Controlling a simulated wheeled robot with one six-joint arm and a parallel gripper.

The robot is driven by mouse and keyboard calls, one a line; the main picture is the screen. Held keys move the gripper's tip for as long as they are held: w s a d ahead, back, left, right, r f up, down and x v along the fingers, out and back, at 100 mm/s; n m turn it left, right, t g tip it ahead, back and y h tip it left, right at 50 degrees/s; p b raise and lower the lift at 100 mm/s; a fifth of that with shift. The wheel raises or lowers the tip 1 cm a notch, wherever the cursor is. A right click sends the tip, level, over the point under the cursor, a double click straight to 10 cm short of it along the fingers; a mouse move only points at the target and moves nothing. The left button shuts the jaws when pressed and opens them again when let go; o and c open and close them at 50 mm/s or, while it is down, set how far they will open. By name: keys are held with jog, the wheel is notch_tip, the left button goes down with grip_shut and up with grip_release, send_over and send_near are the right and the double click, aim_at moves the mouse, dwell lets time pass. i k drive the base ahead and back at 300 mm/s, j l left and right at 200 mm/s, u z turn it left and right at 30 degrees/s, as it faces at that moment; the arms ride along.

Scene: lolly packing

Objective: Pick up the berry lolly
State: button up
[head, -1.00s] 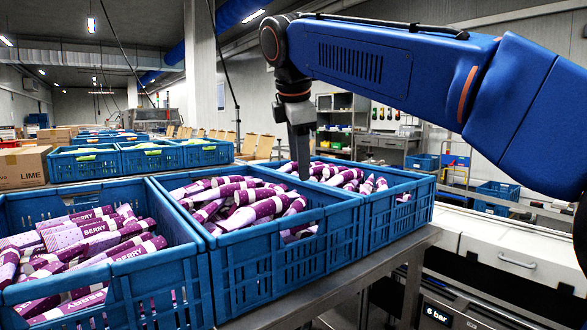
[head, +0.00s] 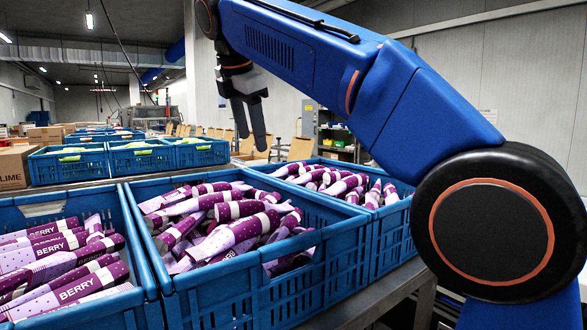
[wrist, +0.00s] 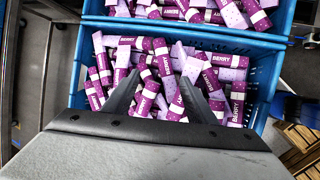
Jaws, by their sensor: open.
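Many berry lollies, purple and white wrapped tubes with BERRY lettering, lie in loose heaps in blue crates. One berry lolly (head: 240,232) lies on top of the heap in the middle crate (head: 225,284). The fingers look clear of the heap.
A left crate (head: 141,250) and a right crate (head: 398,232) of berry lollies stand tightly beside the middle one. Blue crates (head: 68,168) and cardboard boxes (head: 14,165) stand farther back. High crate walls surround the heaps; the air above them is open.

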aim_at(292, 168)
jog(key=i+l, duration=0.2)
jog(key=i, duration=0.3)
jog(key=i+l, duration=0.2)
jog(key=i, duration=0.35)
